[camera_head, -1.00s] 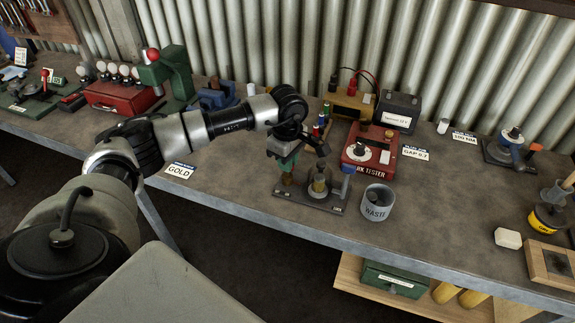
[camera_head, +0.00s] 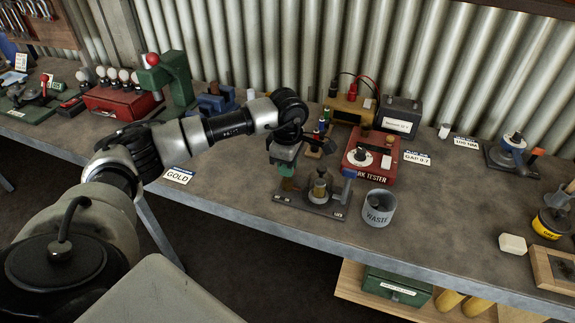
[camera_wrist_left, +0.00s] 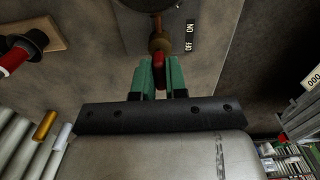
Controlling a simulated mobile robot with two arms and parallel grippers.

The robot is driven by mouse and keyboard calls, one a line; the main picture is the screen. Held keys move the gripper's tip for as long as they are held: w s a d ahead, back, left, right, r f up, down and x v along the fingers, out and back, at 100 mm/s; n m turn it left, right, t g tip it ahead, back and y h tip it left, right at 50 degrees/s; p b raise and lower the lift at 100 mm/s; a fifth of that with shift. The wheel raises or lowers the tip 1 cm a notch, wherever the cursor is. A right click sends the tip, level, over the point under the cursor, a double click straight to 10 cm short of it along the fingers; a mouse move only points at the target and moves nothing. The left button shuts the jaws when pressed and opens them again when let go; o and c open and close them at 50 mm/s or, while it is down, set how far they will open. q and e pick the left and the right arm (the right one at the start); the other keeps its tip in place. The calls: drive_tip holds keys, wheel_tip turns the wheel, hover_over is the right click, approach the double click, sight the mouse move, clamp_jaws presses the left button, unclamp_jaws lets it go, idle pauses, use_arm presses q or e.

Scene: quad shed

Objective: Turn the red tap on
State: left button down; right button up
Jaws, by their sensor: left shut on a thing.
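The red tap handle (camera_wrist_left: 158,62) shows in the left wrist view as a small red piece between the green fingertips of my left gripper (camera_wrist_left: 159,77), which is shut on it. A brownish round part (camera_wrist_left: 160,43) of the tap sits just beyond it. A black ON/OFF label (camera_wrist_left: 189,36) is beside the tap, with OFF nearer to the gripper. In the head view my left gripper (camera_head: 286,172) reaches down at the left side of the fixture plate (camera_head: 312,210) on the bench; it hides the red handle there. My right gripper is not in view.
A grey WASTE can (camera_head: 379,209) stands just right of the fixture. The red tester box (camera_head: 370,158) and a black battery (camera_head: 400,117) are behind it. The bench front (camera_head: 230,203) is clear.

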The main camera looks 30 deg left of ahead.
use_arm(q)
drive_tip(key=c, duration=1.2)
unclamp_jaws()
drive_tip(key=shift+o, duration=0.2)
drive_tip(key=shift+r, duration=0.15)
wheel_tip(320, 180, up, 11)
drive_tip(key=b, duration=0.2)
drive_tip(key=shift+f, duration=0.2)
